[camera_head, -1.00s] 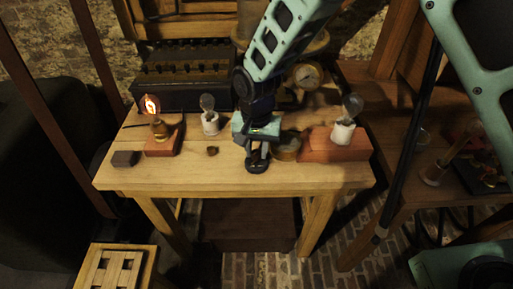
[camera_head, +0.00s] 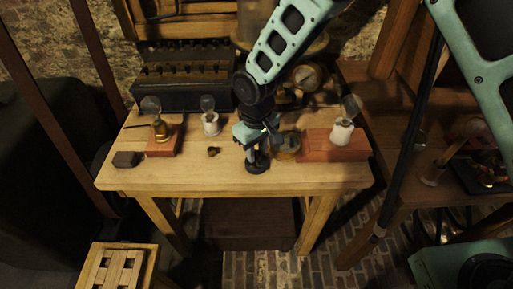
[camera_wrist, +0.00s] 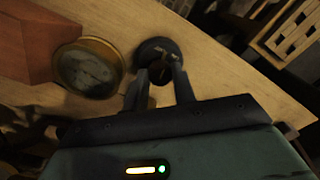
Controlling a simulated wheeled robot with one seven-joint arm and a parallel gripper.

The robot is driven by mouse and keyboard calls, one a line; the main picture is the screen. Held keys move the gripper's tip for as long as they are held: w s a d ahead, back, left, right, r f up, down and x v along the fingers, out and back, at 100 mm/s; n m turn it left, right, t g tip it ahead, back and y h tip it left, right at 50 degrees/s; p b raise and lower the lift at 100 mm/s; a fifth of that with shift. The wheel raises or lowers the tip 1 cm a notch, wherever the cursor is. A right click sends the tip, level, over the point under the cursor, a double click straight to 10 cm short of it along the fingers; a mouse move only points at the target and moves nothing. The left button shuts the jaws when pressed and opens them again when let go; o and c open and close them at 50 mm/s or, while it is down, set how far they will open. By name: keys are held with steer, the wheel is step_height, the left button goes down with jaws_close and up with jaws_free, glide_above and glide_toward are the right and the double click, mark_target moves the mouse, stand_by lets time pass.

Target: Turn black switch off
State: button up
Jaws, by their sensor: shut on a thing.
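The black switch (camera_head: 257,163) is a small round dark piece near the front middle of the wooden table. In the wrist view, its round base (camera_wrist: 158,52) lies just beyond my fingertips. My gripper (camera_head: 256,150) is at the switch from above, and in the wrist view its two fingers (camera_wrist: 161,78) are closed in on the switch's small middle part, which is mostly hidden between them. The bulb (camera_head: 151,104) on the brass socket at the left is unlit. The bulb in the middle (camera_head: 208,102) and the bulb at the right (camera_head: 351,105) are unlit too.
A round brass-rimmed piece (camera_wrist: 88,67) stands close beside the switch. A reddish wooden block (camera_head: 318,147) lies to the right, and a small dark block (camera_head: 127,159) to the left. A dark battery case (camera_head: 184,88) stands behind.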

mark_target(257, 153)
steer(key=n, duration=0.3)
steer(key=shift+w+r+n, duration=0.1)
steer(key=shift+n, duration=0.2)
steer(key=shift+n+p, duration=0.55)
steer(key=shift+n, duration=1.15)
steer(key=o, duration=1)
step_height(257, 153, up, 17)
steer(key=b, duration=0.1)
steer(key=shift+r, duration=0.15)
